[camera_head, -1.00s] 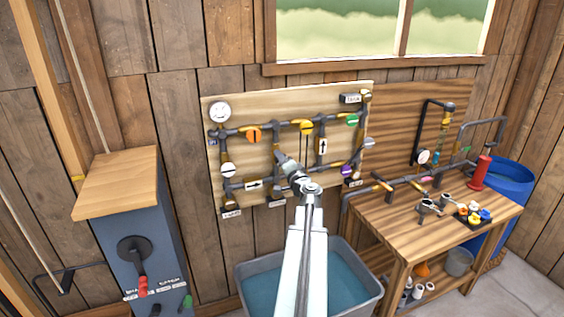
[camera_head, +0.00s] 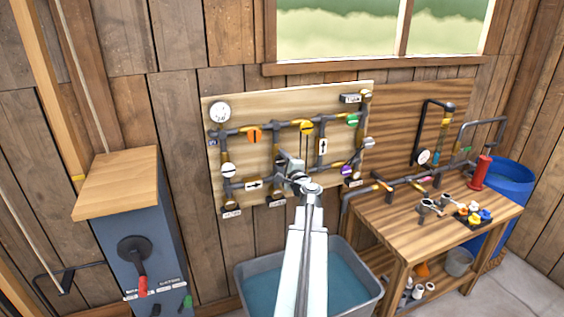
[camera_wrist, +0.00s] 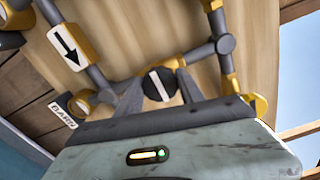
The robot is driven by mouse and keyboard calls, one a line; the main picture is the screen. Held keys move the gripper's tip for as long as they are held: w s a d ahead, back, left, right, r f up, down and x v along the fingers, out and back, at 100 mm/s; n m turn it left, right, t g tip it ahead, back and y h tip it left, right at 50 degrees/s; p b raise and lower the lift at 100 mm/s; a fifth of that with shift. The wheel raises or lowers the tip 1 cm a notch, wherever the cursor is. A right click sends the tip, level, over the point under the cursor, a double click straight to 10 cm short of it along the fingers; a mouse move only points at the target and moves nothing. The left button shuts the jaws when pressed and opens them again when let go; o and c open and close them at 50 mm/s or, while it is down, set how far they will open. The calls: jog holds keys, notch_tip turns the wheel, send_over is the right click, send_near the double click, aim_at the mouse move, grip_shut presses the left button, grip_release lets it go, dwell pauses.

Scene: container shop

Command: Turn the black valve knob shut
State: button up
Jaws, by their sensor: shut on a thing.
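The black valve knob (camera_wrist: 157,84) is round with a white stripe and a yellow valve body, seen in the middle of the wrist view. Its stripe runs steeply, roughly across the grey pipe (camera_wrist: 199,55) it sits on. My gripper (camera_wrist: 158,92) has one grey finger on each side of the knob and is shut on it. In the head view my gripper (camera_head: 292,170) is at the lower middle of the pipe board (camera_head: 262,94) and hides the knob there.
Orange (camera_head: 254,135), yellow (camera_head: 307,127), green (camera_head: 352,120) and purple (camera_head: 347,170) knobs sit around my gripper. A grey water tub (camera_head: 246,291) stands below. A workbench (camera_head: 440,232) is at right, a blue cabinet (camera_head: 138,240) at left.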

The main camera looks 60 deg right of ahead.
dwell(0.4)
jog(key=o, duration=1.4)
